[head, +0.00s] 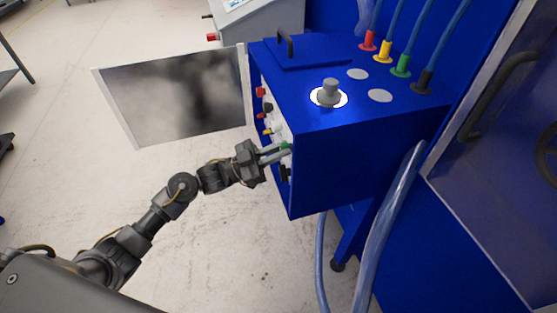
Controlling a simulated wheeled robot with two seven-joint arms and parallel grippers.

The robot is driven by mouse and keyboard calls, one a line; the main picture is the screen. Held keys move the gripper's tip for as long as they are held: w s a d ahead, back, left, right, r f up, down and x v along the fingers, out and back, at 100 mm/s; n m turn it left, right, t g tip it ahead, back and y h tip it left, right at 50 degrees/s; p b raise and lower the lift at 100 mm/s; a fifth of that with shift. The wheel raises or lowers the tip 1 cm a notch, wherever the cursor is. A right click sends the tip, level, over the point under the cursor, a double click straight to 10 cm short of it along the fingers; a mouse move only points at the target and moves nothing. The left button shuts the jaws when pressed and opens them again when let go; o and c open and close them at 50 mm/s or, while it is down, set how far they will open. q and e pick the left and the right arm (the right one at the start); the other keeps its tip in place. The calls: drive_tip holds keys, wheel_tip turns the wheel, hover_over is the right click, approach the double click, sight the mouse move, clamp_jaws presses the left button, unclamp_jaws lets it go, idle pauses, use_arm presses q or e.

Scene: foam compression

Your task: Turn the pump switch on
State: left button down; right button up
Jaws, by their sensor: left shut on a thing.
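A blue box-shaped machine (340,150) stands right of centre. Its narrow left face is a light panel with red, black, yellow and green controls in a column. My left gripper (284,153) reaches this panel from the left, its fingers shut at the green knob (286,145). The fingers partly hide what they hold, and which control is the pump switch cannot be told for sure. A black control (285,172) sits just below the fingers. Red (260,92) and yellow (267,131) controls show above them. My right gripper is not in view.
An open door with a cloudy window (175,95) stands left of the panel, above my left arm. Red, yellow, green and black hose fittings and a grey knob (329,92) are on the machine's top. Clear hoses (385,220) hang at the right. The floor below is clear.

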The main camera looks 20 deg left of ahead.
use_arm(q)
drive_tip(key=shift+m+g+b, duration=1)
drive_tip(key=shift+m+b, duration=0.5)
drive_tip(key=shift+m, duration=0.8)
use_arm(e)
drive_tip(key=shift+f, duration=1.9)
use_arm(q)
drive_tip(key=c, duration=1.5)
unclamp_jaws()
drive_tip(key=shift+o, duration=0.2)
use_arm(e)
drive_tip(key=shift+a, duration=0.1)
use_arm(q)
drive_tip(key=b+v, duration=0.3)
drive_tip(key=v, duration=0.8)
drive_tip(key=shift+w, duration=0.2)
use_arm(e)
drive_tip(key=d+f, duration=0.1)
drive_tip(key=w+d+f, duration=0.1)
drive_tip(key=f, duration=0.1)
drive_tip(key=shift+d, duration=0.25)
